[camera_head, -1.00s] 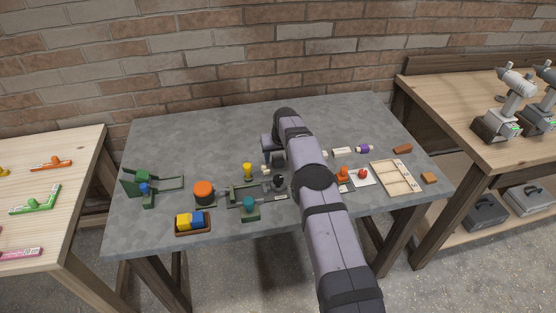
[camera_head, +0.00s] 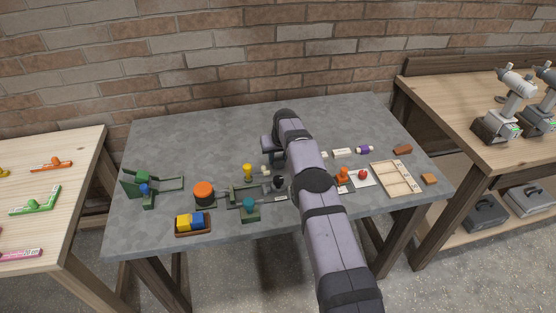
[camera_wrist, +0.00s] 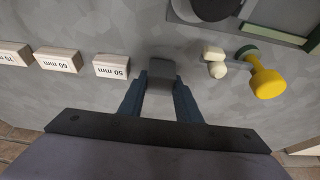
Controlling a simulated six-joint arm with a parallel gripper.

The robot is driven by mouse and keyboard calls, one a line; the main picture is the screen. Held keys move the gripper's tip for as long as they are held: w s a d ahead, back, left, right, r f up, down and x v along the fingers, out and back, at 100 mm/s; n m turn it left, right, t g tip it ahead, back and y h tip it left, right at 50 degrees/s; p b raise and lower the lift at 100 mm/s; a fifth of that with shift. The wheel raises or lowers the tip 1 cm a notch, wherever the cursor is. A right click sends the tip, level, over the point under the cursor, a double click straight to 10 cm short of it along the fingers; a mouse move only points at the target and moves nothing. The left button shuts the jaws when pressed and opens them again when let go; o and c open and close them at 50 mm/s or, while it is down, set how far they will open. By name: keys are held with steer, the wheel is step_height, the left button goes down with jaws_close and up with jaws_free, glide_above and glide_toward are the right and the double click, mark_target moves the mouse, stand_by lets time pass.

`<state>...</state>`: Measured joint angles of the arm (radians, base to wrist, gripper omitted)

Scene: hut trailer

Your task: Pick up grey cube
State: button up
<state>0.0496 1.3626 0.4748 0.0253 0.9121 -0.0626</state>
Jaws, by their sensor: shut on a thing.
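The grey cube (camera_wrist: 161,74) shows in the wrist view between the tips of my gripper (camera_wrist: 160,85), which is shut on it. The fingers press on its left and right sides. The grey tabletop lies behind the cube, and I cannot tell how far the cube is above it. In the head view my gripper (camera_head: 270,156) is over the middle of the grey table, and the cube is not clearly visible there, partly hidden by my arm.
A white block marked 50 mm (camera_wrist: 111,66) lies just left of the cube. A yellow knobbed piece (camera_wrist: 264,80) and small cream pieces (camera_wrist: 215,62) are on the right. An orange-topped cylinder (camera_head: 203,190) and a wooden tray (camera_head: 397,179) stand on the table. The back left is clear.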

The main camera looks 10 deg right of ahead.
step_height(320, 180, up, 10)
steer(key=shift+f+p, duration=0.15)
steer(key=shift+p, duration=0.2)
steer(key=shift+r, duration=0.2)
steer(key=s+a, duration=0.3)
steer(key=s, duration=2.6)
steer(key=w, duration=0.6)
steer(key=w+r, duration=0.1)
steer(key=w, duration=0.5)
steer(key=w+d, duration=0.1)
steer(key=w, duration=0.5)
steer(key=shift+w+d+r, duration=0.1)
steer(key=shift+w+r, duration=0.1)
steer(key=shift+w, duration=0.2)
glide_above(278, 157)
steer(key=s, duration=0.1)
steer(key=f, duration=0.1)
steer(key=shift+w+f, duration=0.35)
steer(key=shift+w, duration=0.1)
